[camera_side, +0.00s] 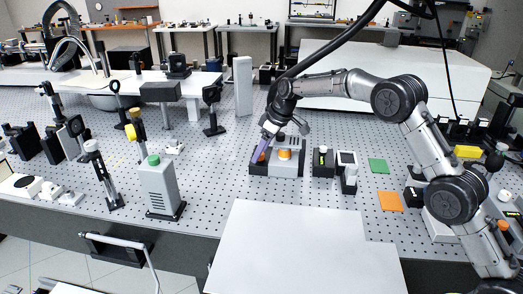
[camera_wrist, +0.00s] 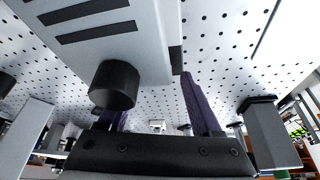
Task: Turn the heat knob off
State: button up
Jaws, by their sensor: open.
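A grey boxy device (camera_side: 290,168) with dark slots in its top stands on the perforated table in the side view. In the wrist view the same kind of grey slotted casing (camera_wrist: 150,50) fills the upper left, with a round black knob (camera_wrist: 115,85) sticking out of it. My gripper (camera_side: 261,152) is at the left part of the device in the side view, its purple fingers pointing down. In the wrist view my gripper (camera_wrist: 155,98) is open. The knob overlaps the left finger and partly hides it; contact cannot be told. Any heat label is not readable.
An orange round part (camera_side: 285,153) sits on the device, right of my fingers. A dark box with a green mark (camera_side: 323,161) and a small white-topped unit (camera_side: 347,170) stand close on the right.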

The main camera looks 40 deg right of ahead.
jog(key=shift+c, duration=0.2)
grip_shut()
jog(key=shift+n, duration=0.4)
jog(key=n+y, duration=0.1)
jog(key=n, duration=0.1)
jog(key=shift+w+d+n+g, duration=0.1)
jog(key=shift+n+g, duration=0.3)
jog(key=shift+n+g+y, duration=0.5)
jog(key=shift+n+g, duration=0.1)
jog(key=shift+n, duration=1.3)
jog(key=shift+o, duration=0.2)
grip_release()
